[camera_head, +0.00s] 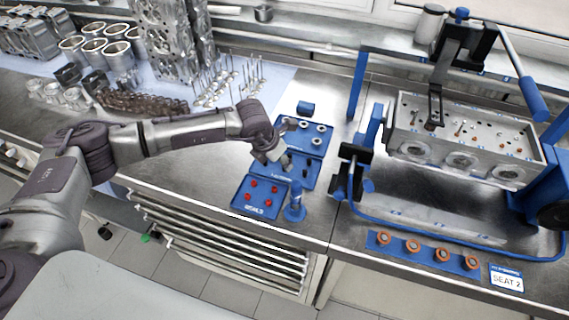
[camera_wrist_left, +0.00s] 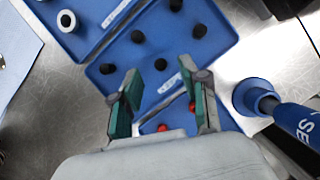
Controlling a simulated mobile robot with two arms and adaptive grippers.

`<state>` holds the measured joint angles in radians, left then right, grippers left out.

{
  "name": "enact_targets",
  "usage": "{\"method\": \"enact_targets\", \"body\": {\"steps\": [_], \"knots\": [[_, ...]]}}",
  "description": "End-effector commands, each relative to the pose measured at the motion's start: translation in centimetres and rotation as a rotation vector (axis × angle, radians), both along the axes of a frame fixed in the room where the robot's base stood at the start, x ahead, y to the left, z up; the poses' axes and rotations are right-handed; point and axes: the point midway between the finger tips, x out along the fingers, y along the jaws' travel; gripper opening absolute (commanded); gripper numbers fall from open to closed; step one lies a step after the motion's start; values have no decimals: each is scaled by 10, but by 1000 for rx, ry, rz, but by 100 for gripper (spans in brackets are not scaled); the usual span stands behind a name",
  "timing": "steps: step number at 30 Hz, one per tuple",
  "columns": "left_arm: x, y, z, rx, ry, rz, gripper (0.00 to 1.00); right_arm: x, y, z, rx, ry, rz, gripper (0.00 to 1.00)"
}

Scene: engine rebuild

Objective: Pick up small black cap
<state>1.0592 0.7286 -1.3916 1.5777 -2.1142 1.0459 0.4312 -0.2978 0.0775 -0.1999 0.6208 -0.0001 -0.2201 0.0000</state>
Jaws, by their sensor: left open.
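Several small black caps sit spaced out on a blue tray (camera_wrist_left: 112,48) in the left wrist view. One black cap (camera_wrist_left: 160,64) is near the middle, just beyond the gap between my fingers. Another black cap (camera_wrist_left: 108,69) lies by the left finger, and others are farther off. My left gripper (camera_wrist_left: 163,88) is open, its green-padded fingers apart with nothing between them. In the head view my left gripper (camera_head: 272,162) hangs over the blue trays and hides part of the cap tray. My right gripper is in neither view.
Red seals (camera_head: 264,193) sit in the front blue tray, beside a blue upright tool (camera_head: 295,205). White-grey rings (camera_head: 317,141) lie in the rear tray. A cylinder head (camera_head: 465,130) in a blue fixture stands to the right. Bare metal bench lies left of the trays.

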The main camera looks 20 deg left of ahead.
Motion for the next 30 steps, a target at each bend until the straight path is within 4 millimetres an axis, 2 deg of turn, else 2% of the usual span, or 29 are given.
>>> {"method": "enact_targets", "body": {"steps": [1, 6, 14, 17, 22, 30], "knots": [[1, -2, -3, 1, 4, 0, 45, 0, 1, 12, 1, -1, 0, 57], [8, -5, -25, 0, 1, 1, 45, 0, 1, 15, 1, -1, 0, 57], [10, -5, -29, -1, -1, 1, 45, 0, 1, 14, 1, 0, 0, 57], [10, -5, -29, 0, 0, 1, 31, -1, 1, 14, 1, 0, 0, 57], [10, -5, -29, -1, -1, 1, 3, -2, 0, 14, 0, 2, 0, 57], [10, -5, -28, -1, -1, 1, 1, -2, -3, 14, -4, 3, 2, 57]]}}
